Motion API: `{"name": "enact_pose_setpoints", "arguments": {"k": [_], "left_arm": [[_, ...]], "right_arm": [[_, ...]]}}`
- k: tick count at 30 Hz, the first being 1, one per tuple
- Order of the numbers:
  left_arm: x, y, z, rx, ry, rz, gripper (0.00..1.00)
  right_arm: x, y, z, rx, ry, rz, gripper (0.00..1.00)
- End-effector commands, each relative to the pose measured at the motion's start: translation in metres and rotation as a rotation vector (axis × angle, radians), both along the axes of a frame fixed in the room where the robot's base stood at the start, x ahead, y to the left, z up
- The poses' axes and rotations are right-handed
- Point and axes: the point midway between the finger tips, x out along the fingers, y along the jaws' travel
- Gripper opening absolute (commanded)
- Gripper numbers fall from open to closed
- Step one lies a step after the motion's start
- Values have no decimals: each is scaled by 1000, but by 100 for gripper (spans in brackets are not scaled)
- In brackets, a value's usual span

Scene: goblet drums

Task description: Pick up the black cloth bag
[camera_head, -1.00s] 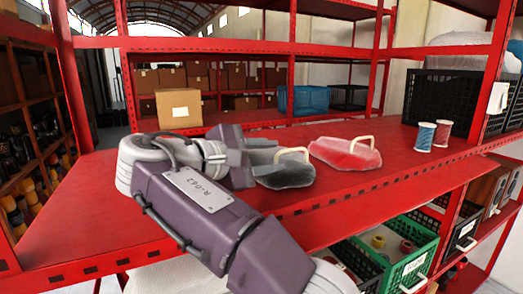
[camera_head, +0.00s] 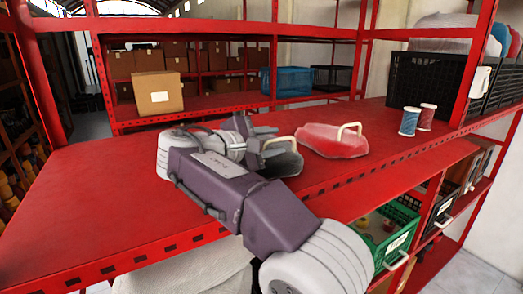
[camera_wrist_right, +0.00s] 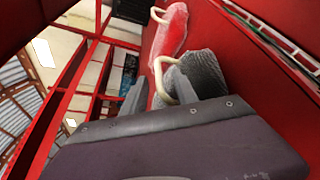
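The black cloth bag (camera_head: 284,162) is dark grey with a cream loop handle. It lies on the red shelf (camera_head: 95,200), partly hidden behind my right gripper. My right gripper (camera_head: 261,146) is at the bag's left side, with its fingers spread apart. In the right wrist view the bag (camera_wrist_right: 206,72) and its handle stand just past the open fingers (camera_wrist_right: 168,97), the handle between them. I cannot tell whether the fingers touch the bag. My left gripper is not in view.
A red bag (camera_head: 330,142) with a cream handle lies just behind the black one. Two thread spools, one blue (camera_head: 409,122) and one red (camera_head: 426,118), stand to the right. A cardboard box (camera_head: 158,93) stands behind. The shelf's left part is clear.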

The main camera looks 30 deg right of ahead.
Motion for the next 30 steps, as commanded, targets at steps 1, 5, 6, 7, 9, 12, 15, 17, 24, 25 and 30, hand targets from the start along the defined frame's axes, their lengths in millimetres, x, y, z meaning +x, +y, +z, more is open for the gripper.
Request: {"name": "enact_pose_setpoints", "arguments": {"k": [1,5,6,7,9,12,15,17,24,25,30], "left_arm": [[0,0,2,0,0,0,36],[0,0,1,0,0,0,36],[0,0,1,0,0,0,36],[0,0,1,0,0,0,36],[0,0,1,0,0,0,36],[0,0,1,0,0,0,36],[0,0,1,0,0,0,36],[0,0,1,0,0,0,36],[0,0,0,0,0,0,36],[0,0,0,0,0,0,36],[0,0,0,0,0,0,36]], "right_arm": [[1,-4,0,0,1,-1,35],[2,-5,-2,1,-1,1,35],[2,-5,-2,1,-1,1,35],[2,-5,-2,1,-1,1,35],[2,-5,-2,1,0,1,21],[2,-5,-2,2,1,1,0],[2,-4,-3,3,3,1,0],[3,-4,-4,4,6,2,0],[3,-4,-6,3,10,2,0],[3,-4,-6,3,10,2,0],[3,-3,-7,3,12,1,0]]}}
